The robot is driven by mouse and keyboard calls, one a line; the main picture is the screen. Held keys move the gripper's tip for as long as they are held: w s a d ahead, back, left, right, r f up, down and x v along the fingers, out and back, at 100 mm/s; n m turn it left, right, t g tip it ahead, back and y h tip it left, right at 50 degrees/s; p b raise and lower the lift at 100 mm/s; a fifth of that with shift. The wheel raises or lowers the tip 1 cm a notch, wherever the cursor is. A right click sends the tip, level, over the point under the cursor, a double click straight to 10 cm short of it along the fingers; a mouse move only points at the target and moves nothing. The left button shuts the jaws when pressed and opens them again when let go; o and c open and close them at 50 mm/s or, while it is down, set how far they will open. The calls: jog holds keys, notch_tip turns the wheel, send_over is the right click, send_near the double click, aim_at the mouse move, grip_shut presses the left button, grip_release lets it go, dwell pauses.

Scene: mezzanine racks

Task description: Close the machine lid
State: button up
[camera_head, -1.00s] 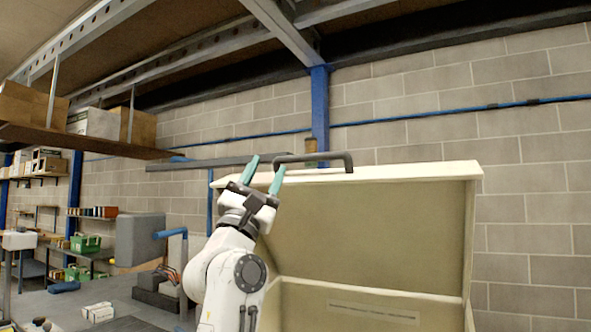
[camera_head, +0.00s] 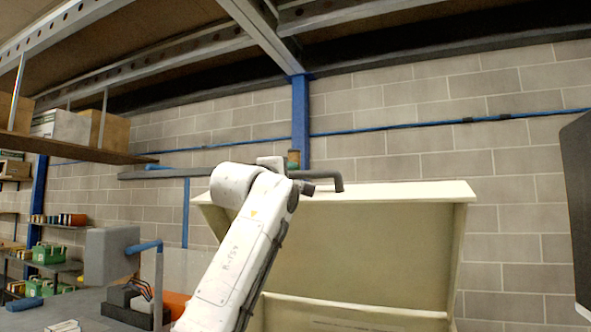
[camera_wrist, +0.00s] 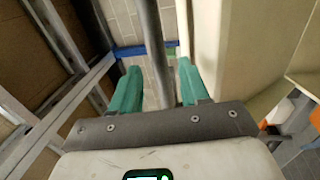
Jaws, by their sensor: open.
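The machine lid (camera_head: 360,245) is a cream panel standing open, raised above the machine body (camera_head: 345,313). In the wrist view my gripper (camera_wrist: 157,84) is open, with one teal finger on each side of a grey bar (camera_wrist: 153,45) that looks like the handle. I cannot tell whether the fingers touch it. The cream lid (camera_wrist: 208,40) is just right of the fingers there. The gripper is hidden in the head view.
A block wall (camera_head: 400,150) and a blue post (camera_head: 300,115) stand behind the lid. An overhead shelf (camera_head: 60,147) with boxes is at the upper left. A grey box-shaped unit (camera_head: 108,255) stands left of my arm. A dark panel (camera_head: 577,200) is at the right edge.

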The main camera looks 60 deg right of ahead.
aim_at(295, 177)
jog(key=shift+w+d+r+p, duration=0.1)
jog(key=shift+d+p, duration=0.1)
jog(key=shift+d, duration=0.5)
jog(key=shift+d+r+p, duration=0.15)
jog(key=shift+d+p, duration=0.1)
jog(key=shift+d, duration=0.4)
jog(key=shift+w+d+r+p, duration=0.1)
jog(key=shift+d+p, duration=0.1)
jog(key=shift+d, duration=0.5)
jog(key=shift+s, duration=0.1)
grip_shut()
